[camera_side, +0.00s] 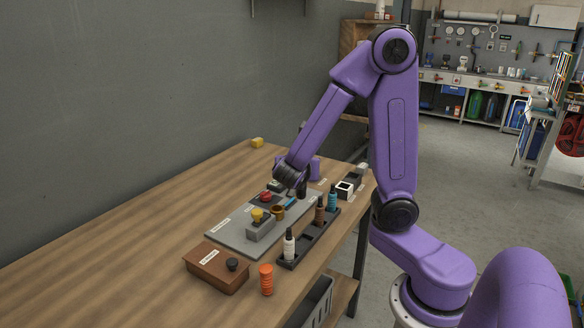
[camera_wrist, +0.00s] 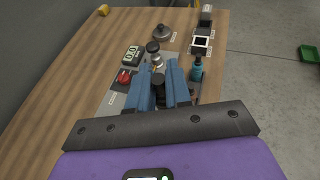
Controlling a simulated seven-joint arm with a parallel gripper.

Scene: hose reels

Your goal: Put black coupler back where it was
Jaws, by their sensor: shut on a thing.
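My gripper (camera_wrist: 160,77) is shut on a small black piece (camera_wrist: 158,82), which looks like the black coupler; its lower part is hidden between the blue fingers. In the side view my gripper (camera_side: 301,192) is low over the far end of the grey mat (camera_side: 227,238), and the held piece is too small to make out. Just beyond the fingers in the wrist view are a silver part (camera_wrist: 157,61) and a black round top (camera_wrist: 152,46). I cannot tell whether the held piece touches them or the mat.
A red button (camera_wrist: 125,77) and a display meter (camera_wrist: 131,54) are left of the fingers. A teal bottle (camera_wrist: 197,69) is close on the right, in a black rack (camera_side: 291,262) with other bottles. A brown box (camera_side: 214,270) stands nearer. The table's left side is clear.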

